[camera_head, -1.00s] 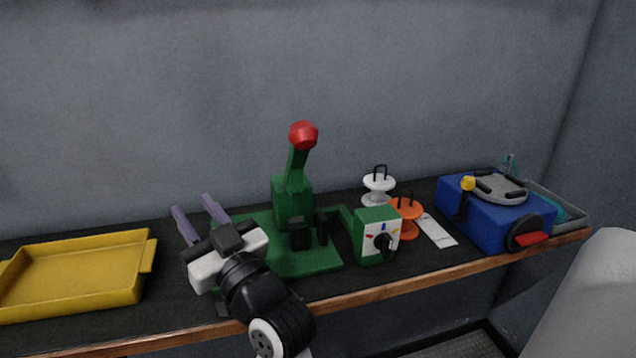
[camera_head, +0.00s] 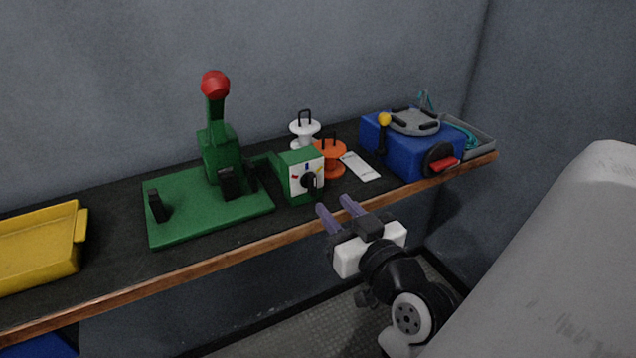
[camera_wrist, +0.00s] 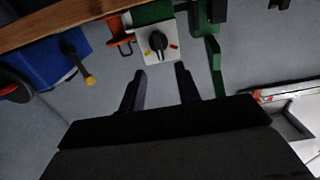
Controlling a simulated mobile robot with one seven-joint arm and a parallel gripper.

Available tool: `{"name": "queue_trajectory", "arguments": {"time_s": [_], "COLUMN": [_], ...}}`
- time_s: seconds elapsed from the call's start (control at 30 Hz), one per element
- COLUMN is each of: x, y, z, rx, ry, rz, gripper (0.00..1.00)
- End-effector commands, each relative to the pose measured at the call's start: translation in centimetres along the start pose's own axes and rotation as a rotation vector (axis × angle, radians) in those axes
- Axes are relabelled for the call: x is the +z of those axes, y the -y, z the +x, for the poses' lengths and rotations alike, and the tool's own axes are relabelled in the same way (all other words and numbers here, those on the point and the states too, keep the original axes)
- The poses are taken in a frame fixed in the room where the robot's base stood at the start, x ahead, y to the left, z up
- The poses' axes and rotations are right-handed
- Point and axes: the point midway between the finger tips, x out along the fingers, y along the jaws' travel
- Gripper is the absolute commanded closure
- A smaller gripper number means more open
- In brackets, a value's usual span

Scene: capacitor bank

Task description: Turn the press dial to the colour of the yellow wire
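The green press (camera_head: 218,160) with a red ball on its lever stands on the bench. Its dial box (camera_head: 290,175) has a white face with coloured marks, including red, blue and yellow. A black dial knob (camera_head: 309,181) sits on that face; its exact pointing is hard to tell. The knob (camera_wrist: 157,42) also shows in the wrist view, beyond and between my fingers. My gripper (camera_head: 335,211) is open and empty, in front of the bench edge and just below and right of the dial box, apart from it. No yellow wire is clearly visible.
An orange spool (camera_head: 331,152) and a white spool (camera_head: 304,129) stand behind the dial box, near a white card (camera_head: 361,166). A blue machine (camera_head: 408,150) and grey tray (camera_head: 481,142) are at right. A yellow tray (camera_head: 40,245) is at left.

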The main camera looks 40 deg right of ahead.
Motion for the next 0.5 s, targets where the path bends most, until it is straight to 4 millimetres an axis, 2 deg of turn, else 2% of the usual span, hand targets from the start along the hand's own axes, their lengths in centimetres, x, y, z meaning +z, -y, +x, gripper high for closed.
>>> {"name": "queue_trajectory", "arguments": {"time_s": [0.03, 0.2, 0.4, 0.5], "x": [-0.3, -0.3, -0.2, -0.2], "y": [0.1, 0.1, 0.0, 0.0], "z": [1.2, 4.6, 7.2, 7.8], "rx": [-0.005, -0.003, -0.001, 0.000], "ry": [0.000, 0.001, 0.000, -0.001], "rz": [0.003, 0.001, 0.001, 0.000], "gripper": [0.67, 0.67, 0.67, 0.67]}}
